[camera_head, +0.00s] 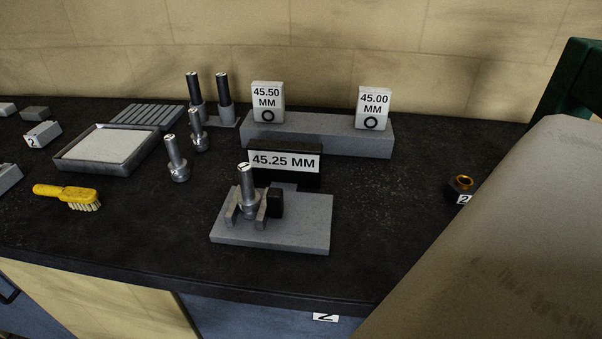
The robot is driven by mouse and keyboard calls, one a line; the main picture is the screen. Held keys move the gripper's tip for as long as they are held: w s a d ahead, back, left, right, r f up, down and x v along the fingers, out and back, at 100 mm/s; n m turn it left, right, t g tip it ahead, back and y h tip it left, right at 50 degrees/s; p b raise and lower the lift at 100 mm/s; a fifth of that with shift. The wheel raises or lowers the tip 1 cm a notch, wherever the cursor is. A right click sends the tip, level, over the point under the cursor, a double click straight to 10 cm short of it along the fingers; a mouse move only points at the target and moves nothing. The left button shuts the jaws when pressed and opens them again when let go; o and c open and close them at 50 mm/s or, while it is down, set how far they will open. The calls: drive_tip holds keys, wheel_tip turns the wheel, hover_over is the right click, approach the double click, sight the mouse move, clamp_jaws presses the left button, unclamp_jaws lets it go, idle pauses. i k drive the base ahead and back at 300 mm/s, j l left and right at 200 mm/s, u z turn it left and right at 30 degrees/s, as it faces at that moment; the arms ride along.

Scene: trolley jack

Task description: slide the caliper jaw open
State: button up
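A fixture with a grey base plate (300,240) sits near the front middle of the dark worktop. An upright grey pin (247,185) with a wider collar stands on it, between grey prongs (232,211) that look like caliper jaws. A small black block (275,204) is just right of the pin and seems to belong to the caliper; which part slides I cannot tell. Behind it a black display (285,160) reads 45.25 MM. The gap between pin and jaws is too small to judge. My gripper is not in view.
A grey block (320,138) behind carries tags reading 45.50 MM (267,101) and 45.00 MM (373,107). Several similar pins (176,158) stand left, beside a tray (68,168) and yellow brush (66,193). A nut-like piece (461,186) sits right. A large beige shape covers the lower right.

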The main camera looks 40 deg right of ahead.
sight(272, 204)
drive_tip(key=k+l, duration=0.15)
drive_tip(key=l, duration=0.2)
drive_tip(key=k+l, duration=0.15)
drive_tip(key=l, duration=0.2)
drive_tip(key=k+l, duration=0.15)
drive_tip(key=l, duration=0.2)
drive_tip(key=k+l, duration=0.1)
drive_tip(key=l, duration=0.25)
